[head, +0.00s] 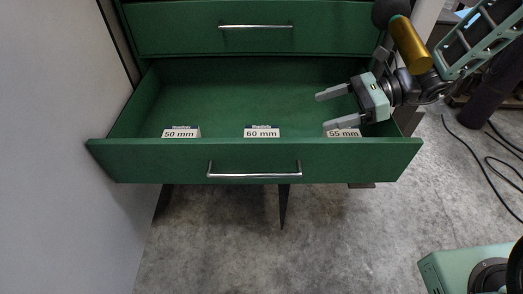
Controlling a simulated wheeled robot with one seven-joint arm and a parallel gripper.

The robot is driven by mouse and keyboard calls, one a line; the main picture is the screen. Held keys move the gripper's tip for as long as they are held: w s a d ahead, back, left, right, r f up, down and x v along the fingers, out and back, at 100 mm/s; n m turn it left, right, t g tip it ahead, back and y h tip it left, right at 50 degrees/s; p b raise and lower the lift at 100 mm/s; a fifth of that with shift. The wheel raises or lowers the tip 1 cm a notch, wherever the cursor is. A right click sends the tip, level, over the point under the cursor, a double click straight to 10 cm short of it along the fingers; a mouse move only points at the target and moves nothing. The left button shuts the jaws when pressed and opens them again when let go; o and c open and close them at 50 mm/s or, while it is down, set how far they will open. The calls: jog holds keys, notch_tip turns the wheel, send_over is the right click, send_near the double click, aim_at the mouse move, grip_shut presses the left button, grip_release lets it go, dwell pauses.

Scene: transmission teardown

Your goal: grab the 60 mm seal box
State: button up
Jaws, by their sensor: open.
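The 60 mm seal box (261,132) is a small white box with a dark label strip. It stands in the middle of the open green drawer (252,160), close behind the drawer front, which hides its lower part. A 50 mm box (181,132) stands to its left, and a 55 mm box (343,133) to its right. My gripper (325,109) is open and empty. Its two fingers point left, over the right part of the drawer, above the 55 mm box and to the right of the 60 mm box.
The drawer floor behind the boxes is bare. A shut green drawer (200,32) with a bar handle sits above it. A pale wall panel (60,150) stands close on the left. Black cables (490,165) lie on the concrete floor (330,235) at right.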

aim_at(271, 135)
jog(key=x, duration=0.4)
jog(key=f+x, duration=0.1)
jog(key=x, duration=0.3)
jog(key=d+f+p+x, duration=0.1)
jog(key=x, duration=0.3)
jog(key=shift+a+f, duration=0.2)
jog(key=shift+a, duration=0.2)
jog(key=shift+w+p+x, duration=0.15)
jog(key=shift+p+x, duration=0.4)
jog(key=shift+x, duration=0.9)
jog(key=shift+w+p+x, duration=0.1)
jog(key=shift+p+x, duration=0.45)
jog(key=shift+x, duration=0.9)
jog(key=c, duration=1.1)
